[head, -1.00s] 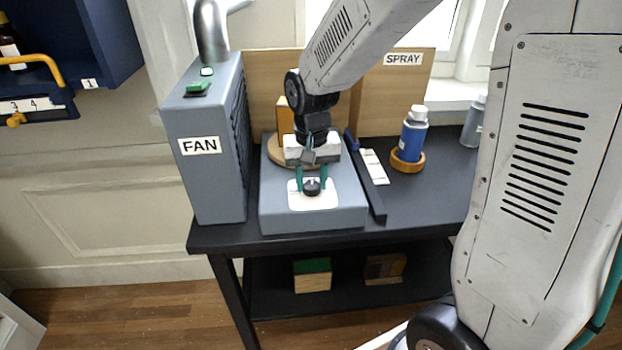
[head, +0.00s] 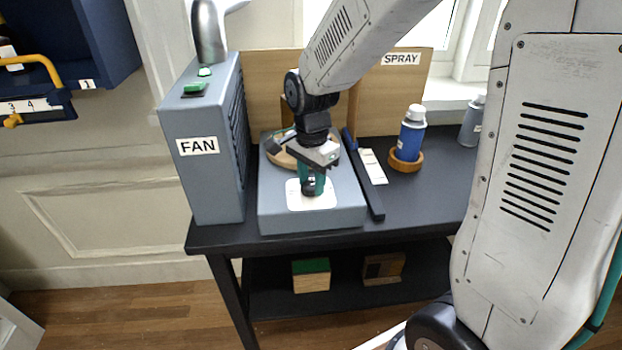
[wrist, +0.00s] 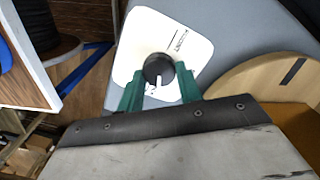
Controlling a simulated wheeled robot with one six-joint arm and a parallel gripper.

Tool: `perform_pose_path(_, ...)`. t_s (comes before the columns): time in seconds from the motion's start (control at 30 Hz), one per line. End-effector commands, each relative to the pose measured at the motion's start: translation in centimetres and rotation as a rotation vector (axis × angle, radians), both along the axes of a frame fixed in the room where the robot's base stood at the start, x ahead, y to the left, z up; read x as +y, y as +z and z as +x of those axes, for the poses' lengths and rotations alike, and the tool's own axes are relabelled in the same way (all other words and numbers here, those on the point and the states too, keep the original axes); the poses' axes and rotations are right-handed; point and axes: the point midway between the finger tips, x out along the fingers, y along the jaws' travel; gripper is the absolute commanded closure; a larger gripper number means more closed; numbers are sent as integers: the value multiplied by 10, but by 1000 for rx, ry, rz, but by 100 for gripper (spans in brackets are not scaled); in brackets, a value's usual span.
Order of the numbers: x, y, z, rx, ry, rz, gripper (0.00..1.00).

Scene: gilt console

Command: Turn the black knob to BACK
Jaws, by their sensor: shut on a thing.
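The black knob (wrist: 158,69) sits on a white label plate (wrist: 134,44) on top of the grey box (head: 350,210). In the head view the knob (head: 308,189) is partly hidden by my gripper. My gripper (wrist: 160,82) is shut on the knob, with a green finger on either side of it. A white pointer mark shows on the knob in the wrist view. My gripper (head: 312,182) is turned at an angle to the box in the head view.
A grey FAN unit (head: 205,180) stands close on the left, with a green switch on top. A blue spray bottle (head: 411,135) sits in a wooden ring (head: 404,166) at right. A dark bar (head: 364,178) lies beside the box.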

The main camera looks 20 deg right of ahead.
Motion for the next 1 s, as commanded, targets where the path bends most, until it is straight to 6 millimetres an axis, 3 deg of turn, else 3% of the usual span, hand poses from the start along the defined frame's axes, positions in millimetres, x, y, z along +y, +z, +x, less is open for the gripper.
perform_pose_path(0.5,0,1,0,-3,-347,1,88)
perform_pose_path(1.0,0,1,0,-4,-418,1,88)
